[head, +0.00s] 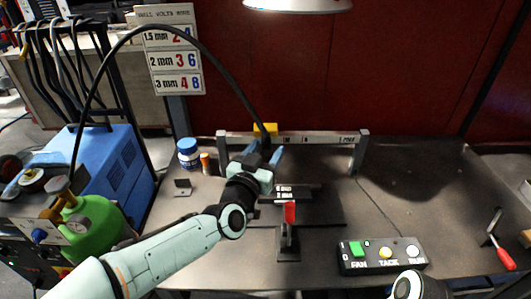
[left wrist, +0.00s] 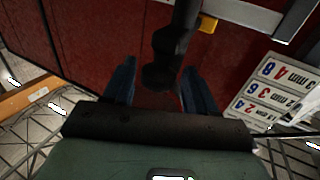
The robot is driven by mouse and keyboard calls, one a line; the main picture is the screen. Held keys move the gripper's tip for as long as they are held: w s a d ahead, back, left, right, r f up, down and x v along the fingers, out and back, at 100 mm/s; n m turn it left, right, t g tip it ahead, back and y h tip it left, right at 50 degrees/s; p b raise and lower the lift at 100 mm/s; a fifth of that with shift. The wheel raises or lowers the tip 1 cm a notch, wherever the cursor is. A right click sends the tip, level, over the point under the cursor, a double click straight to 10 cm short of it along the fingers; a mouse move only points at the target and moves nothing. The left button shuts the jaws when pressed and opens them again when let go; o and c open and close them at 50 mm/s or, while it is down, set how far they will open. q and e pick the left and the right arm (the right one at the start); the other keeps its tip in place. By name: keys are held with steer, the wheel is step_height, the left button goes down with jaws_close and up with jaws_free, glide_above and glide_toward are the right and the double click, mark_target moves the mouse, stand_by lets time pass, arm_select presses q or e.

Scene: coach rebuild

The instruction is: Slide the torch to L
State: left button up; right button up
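The dark torch (head: 265,137) with its black cable is mounted at a yellow block (head: 265,129) on a grey rail (head: 325,139), left of the rail's middle. Small marks on the rail are too small to read surely. My left gripper (head: 258,158) is at the torch, its blue fingers apart on either side. In the left wrist view the torch (left wrist: 170,50) stands between the open fingertips of the gripper (left wrist: 160,82), with narrow gaps showing beside it. The yellow block (left wrist: 208,24) and rail (left wrist: 245,14) show beyond. My right gripper is out of view.
A black plate (head: 318,208) and a red-handled clamp (head: 289,214) lie below the rail. A button box (head: 382,255) sits at the front right. A blue-white jar (head: 188,154) stands left of the rail. A green cylinder (head: 90,228) stands at the left. The right bench is mostly clear.

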arm_select(q)
steer(key=shift+s, duration=0.1)
steer(key=b+v, duration=0.1)
steer(key=v, duration=1.2)
steer(key=shift+s+a+f, duration=0.1)
